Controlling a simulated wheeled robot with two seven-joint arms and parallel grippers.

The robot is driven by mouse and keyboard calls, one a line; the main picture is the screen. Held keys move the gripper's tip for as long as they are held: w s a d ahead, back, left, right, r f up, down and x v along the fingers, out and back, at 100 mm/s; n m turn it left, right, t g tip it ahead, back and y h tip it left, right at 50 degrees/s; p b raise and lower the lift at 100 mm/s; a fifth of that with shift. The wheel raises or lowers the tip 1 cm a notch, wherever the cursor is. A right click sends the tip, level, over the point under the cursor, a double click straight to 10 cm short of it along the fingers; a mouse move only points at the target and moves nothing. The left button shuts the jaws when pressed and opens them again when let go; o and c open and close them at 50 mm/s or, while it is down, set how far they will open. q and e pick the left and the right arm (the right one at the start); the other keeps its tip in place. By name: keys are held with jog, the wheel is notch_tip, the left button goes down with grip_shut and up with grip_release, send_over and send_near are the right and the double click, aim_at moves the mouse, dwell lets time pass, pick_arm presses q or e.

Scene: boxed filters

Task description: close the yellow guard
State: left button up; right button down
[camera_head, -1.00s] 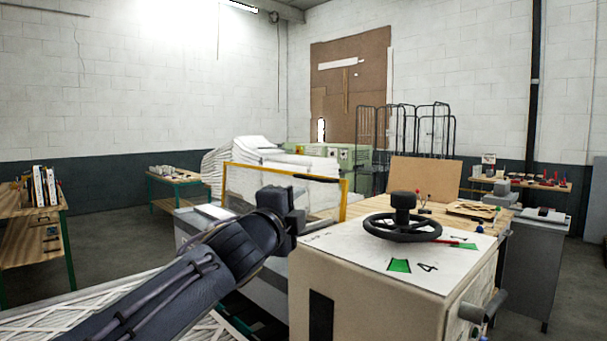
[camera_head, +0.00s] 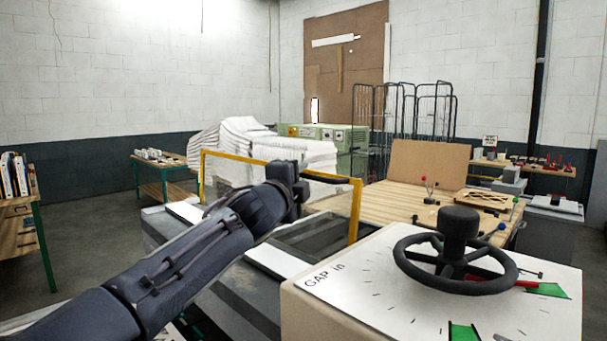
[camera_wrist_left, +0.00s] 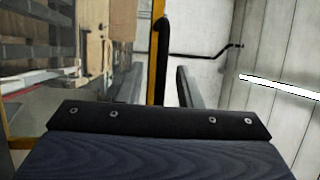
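The yellow guard (camera_head: 357,208) is a yellow frame around a clear panel. It stands raised, roughly upright, over the dark bed of a machine in the head view. A black bar handle (camera_head: 328,178) sits at its top right. My left gripper (camera_head: 301,190) is at the guard's upper edge, beside this handle, and hides part of the frame. In the left wrist view, the yellow edge (camera_wrist_left: 158,88) and black handle (camera_wrist_left: 164,55) run upright ahead of the gripper, between its spread fingers. Contact cannot be made out. My right gripper is not in view.
A box with a black handwheel (camera_head: 457,260) and a gauge face stands close at right. A wooden bench (camera_head: 400,205) with small parts lies behind it. White stacks (camera_head: 265,150) and wire cages (camera_head: 415,120) stand further back. Floor shows at left.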

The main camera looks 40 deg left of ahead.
pick_arm(q)
jog(key=shift+x, duration=0.95)
jog(key=shift+c, duration=0.4)
grip_shut()
